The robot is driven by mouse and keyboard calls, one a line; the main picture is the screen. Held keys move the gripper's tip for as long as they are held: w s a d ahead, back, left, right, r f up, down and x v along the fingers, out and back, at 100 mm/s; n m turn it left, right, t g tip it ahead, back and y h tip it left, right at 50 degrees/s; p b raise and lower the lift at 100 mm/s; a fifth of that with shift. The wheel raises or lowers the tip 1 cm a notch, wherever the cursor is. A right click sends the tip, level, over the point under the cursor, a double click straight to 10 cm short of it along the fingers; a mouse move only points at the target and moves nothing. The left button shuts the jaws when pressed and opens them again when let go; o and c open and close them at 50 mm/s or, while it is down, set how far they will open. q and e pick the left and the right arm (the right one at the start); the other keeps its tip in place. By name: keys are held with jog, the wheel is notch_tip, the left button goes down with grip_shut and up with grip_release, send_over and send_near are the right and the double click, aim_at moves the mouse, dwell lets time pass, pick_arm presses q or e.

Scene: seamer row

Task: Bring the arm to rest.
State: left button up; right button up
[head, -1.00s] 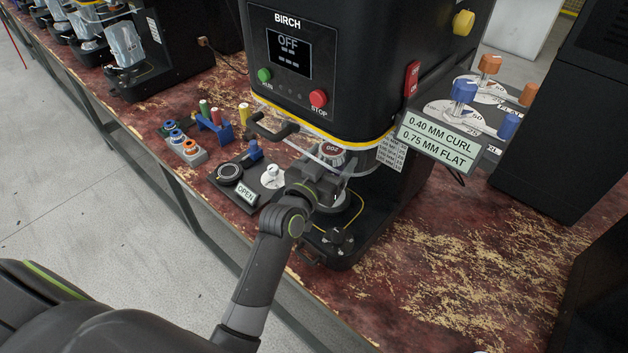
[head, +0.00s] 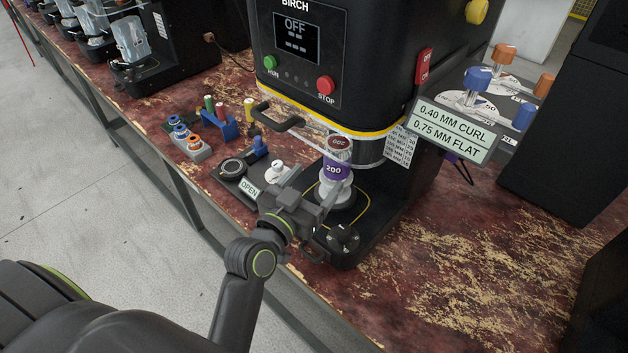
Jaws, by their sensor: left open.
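My left arm comes in from the lower left. Its gripper (head: 318,197) is open and empty, just in front of the seamer marked BIRCH (head: 345,70). A can with a purple band marked 200 (head: 336,168) stands upright on the machine's round base plate, under the head. The gripper's fingers are close to the can's lower left; I cannot tell whether they touch it. The machine's screen (head: 296,36) reads OFF. My right gripper is not in view.
A panel marked OPEN (head: 249,188) with a white knob lies left of the gripper. Coloured rollers in holders (head: 190,135) stand further left. A black knob (head: 343,237) sits at the machine's front. The worn red bench (head: 460,260) is clear at right.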

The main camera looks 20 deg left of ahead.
pick_arm(q)
jog(key=s+a+f+g+y, duration=0.1)
jog(key=s+a+f+g, duration=0.4)
jog(key=s+f+g, duration=0.5)
jog(key=s+a+f+n+g+y, duration=0.1)
jog(key=s+a+f+g+y, duration=0.15)
jog(key=s, duration=0.55)
jog(key=s+a+f+n+g+y, duration=0.15)
jog(key=s+a+f, duration=0.25)
jog(key=s, duration=0.4)
notch_tip(320, 180, down, 25)
jog(key=a+g+h, duration=0.1)
jog(key=a, duration=0.1)
jog(key=s+d+f+g, duration=0.1)
jog(key=s+f, duration=1.3)
jog(key=f, duration=0.1)
jog(key=shift+s+d+f+g, duration=0.3)
jog(key=shift+s+d+f, duration=0.05)
jog(key=shift+s+d, duration=0.05)
